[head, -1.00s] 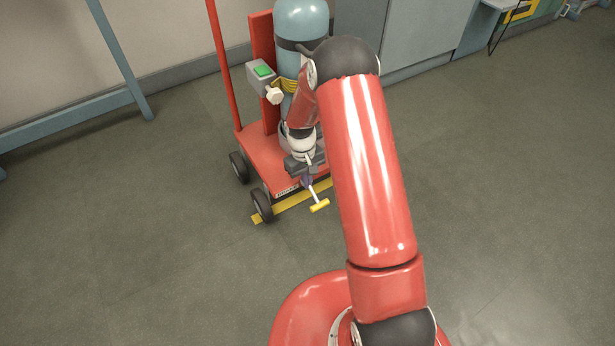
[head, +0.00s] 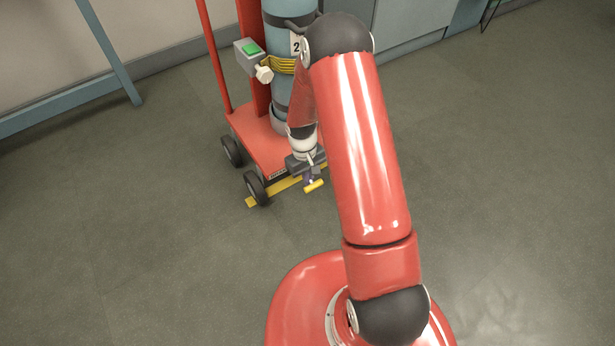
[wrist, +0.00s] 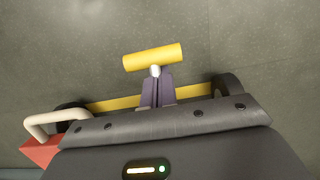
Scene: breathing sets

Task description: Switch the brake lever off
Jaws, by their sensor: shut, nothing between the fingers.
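The brake lever has a yellow bar handle (head: 313,186) on a pale stem, low at the near side of the red cart (head: 262,148). In the wrist view the yellow handle (wrist: 152,57) lies crosswise just beyond the fingertips, slightly tilted, with a bit of the stem showing. My gripper (head: 311,175) is shut and empty, right by the handle and stem. Its purple fingers (wrist: 157,88) lie side by side over the stem in the wrist view. Whether they touch the lever I cannot tell. Most of the stem is hidden by my gripper.
The cart carries a blue-grey cylinder (head: 290,60) and a grey box with a green button (head: 251,50). A yellow bar (head: 285,187) runs along the cart's base near the wheel (head: 256,187). Blue-grey cabinets (head: 415,30) stand behind. The floor left and right is clear.

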